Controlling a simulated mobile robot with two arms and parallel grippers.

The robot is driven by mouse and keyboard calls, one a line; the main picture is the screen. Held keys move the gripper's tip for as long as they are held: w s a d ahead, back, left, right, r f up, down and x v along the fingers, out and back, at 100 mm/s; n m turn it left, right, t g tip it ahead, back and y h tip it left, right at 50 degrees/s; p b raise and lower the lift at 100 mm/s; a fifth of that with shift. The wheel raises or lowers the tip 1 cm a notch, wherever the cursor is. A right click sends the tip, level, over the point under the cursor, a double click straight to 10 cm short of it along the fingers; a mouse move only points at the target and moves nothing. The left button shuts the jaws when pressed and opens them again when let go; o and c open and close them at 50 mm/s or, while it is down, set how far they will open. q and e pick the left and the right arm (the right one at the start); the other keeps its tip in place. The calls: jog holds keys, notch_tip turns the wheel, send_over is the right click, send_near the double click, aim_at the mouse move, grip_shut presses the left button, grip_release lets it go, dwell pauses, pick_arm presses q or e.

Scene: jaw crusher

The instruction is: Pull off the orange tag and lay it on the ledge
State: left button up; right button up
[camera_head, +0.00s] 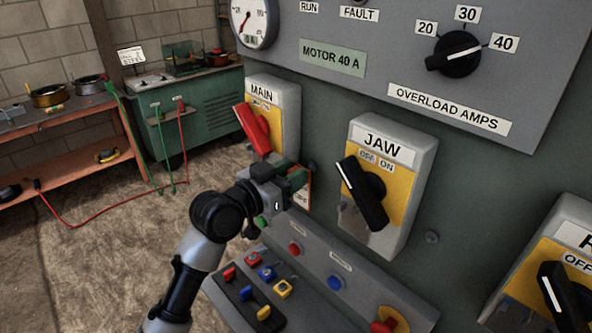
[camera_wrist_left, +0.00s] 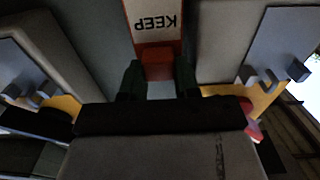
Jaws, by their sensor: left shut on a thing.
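The orange tag (camera_head: 304,199) is a small card with an orange border and a pale face, just below the MAIN switch (camera_head: 268,118). My left gripper (camera_head: 294,179) is shut on it and partly covers it. In the left wrist view the tag (camera_wrist_left: 156,22) reads KEEP upside down, and its orange end sits between the left gripper's fingers (camera_wrist_left: 158,80). I cannot tell whether the tag still hangs from something. A sloping grey console ledge (camera_head: 322,291) with buttons runs below the switches. My right gripper is not in view.
The JAW switch (camera_head: 385,185) with its black handle stands out just right of the gripper. A green cabinet (camera_head: 200,112) and a bench stand further back left.

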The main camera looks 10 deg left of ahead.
pick_arm(q)
jog(key=shift+v, duration=1.35)
jog(key=shift+f, duration=0.1)
